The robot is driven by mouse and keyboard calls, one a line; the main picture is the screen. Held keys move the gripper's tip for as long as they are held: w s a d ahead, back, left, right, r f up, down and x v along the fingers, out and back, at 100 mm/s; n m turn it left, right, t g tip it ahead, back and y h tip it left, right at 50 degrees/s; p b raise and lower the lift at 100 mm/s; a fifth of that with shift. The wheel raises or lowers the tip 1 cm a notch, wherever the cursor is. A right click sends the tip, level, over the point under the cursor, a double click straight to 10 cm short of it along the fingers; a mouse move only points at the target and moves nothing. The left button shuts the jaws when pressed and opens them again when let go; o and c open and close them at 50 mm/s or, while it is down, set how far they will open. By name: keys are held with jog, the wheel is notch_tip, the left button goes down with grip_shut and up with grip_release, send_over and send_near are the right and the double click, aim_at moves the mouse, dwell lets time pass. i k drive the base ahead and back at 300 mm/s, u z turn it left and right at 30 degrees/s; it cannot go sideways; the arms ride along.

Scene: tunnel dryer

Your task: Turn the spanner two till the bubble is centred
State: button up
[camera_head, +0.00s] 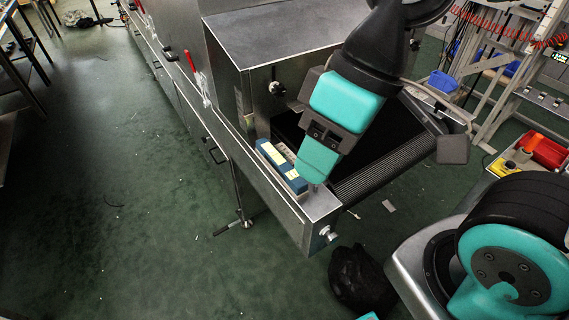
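A blue spirit level (272,154) with pale yellow faces lies along the left rail of the dryer's outfeed end. Its bubble is too small to read here. A thin grey bar, apparently a spanner (228,229), sticks out to the left at the foot of the dryer's leg (244,212), low near the floor. I cannot tell which numbered spanner it is. My gripper (315,182) points down over the outfeed end, just right of the level. Its fingers are mostly hidden behind its teal housing, so their opening and any contact with the level cannot be told.
The steel dryer (285,35) runs away to the upper left, with a dark conveyor belt (375,170) at its near end. A black bag (358,280) lies on the floor below. Shelving with blue bins (443,81) and a red bin (545,150) stands right. Green floor at left is open.

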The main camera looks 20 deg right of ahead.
aim_at(222, 230)
jog(key=z, duration=0.05)
jog(key=k, duration=0.55)
jog(key=u, duration=0.7)
jog(key=i, duration=0.95)
jog(key=u, duration=0.5)
jog(key=i, duration=1.15)
jog(key=z, duration=0.35)
